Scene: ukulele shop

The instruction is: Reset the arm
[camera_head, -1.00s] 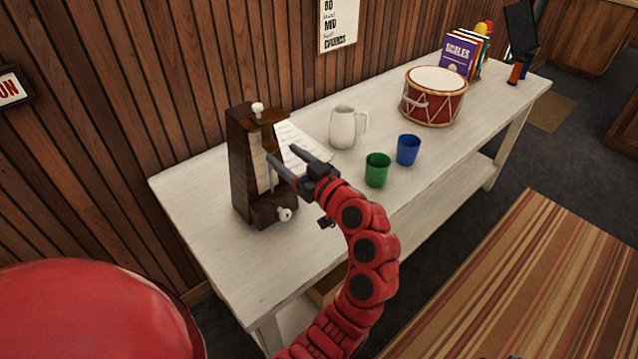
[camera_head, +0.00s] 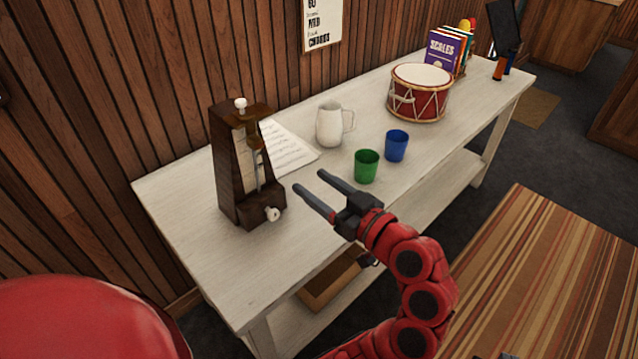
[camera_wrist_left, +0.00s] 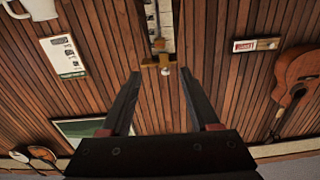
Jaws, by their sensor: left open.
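My left gripper (camera_head: 315,189) is open and empty over the front part of the white table (camera_head: 217,265) in the head view. Its fingers also show apart in the left wrist view (camera_wrist_left: 159,85), with nothing between them. The red arm comes up from the bottom of the head view. A dark wooden metronome (camera_head: 236,165) stands upright on the table to the left of the fingertips, apart from them.
A green cup (camera_head: 366,167), a blue cup (camera_head: 397,146) and a white pitcher (camera_head: 329,124) stand behind the gripper. A red drum (camera_head: 418,94) and upright books (camera_head: 443,50) are farther back. A red rounded object (camera_head: 85,320) is at lower left. The table's front left is bare.

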